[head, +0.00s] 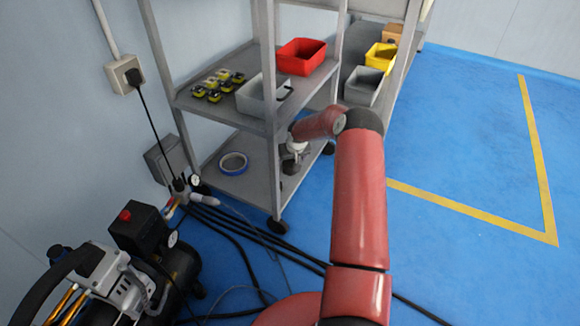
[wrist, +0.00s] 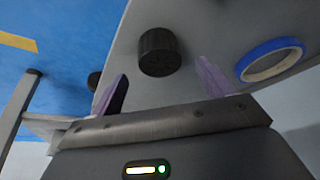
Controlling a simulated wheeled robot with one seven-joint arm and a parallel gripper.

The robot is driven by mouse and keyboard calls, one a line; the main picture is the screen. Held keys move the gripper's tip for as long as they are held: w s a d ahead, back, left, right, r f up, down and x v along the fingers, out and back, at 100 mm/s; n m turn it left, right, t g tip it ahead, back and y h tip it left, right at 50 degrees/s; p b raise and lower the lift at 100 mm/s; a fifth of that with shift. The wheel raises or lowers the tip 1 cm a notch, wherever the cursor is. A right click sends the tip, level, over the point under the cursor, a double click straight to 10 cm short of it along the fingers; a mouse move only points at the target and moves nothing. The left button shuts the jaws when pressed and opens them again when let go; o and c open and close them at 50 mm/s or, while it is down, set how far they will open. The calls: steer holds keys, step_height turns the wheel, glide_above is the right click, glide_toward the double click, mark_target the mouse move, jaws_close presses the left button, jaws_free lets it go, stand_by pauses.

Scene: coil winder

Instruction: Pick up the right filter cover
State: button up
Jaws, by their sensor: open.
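A black, round, ribbed cover (wrist: 159,52) sits on the grey lower shelf in the wrist view. I take it to be a filter cover; only one shows clearly, so I cannot tell whether it is the right one. My gripper (wrist: 162,70) is open, with its two purple fingers apart. The cover appears between and beyond the fingertips, with no visible contact. In the head view my red arm reaches to the lower shelf, and my gripper (head: 291,165) is small and partly hidden by the rack post and my arm.
A blue tape roll (wrist: 270,60) lies on the same shelf (head: 245,187), right of the cover in the wrist view. The rack's upper shelf, with a red bin (head: 301,56) and a grey bin (head: 262,95), is above. A compressor (head: 150,255) and hoses occupy the floor in front.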

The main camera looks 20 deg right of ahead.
mark_target(290, 163)
steer(key=x, duration=0.5)
steer(key=shift+b, duration=0.35)
steer(key=c, duration=1)
steer(key=shift+r, duration=0.1)
steer(key=shift+c, duration=0.2)
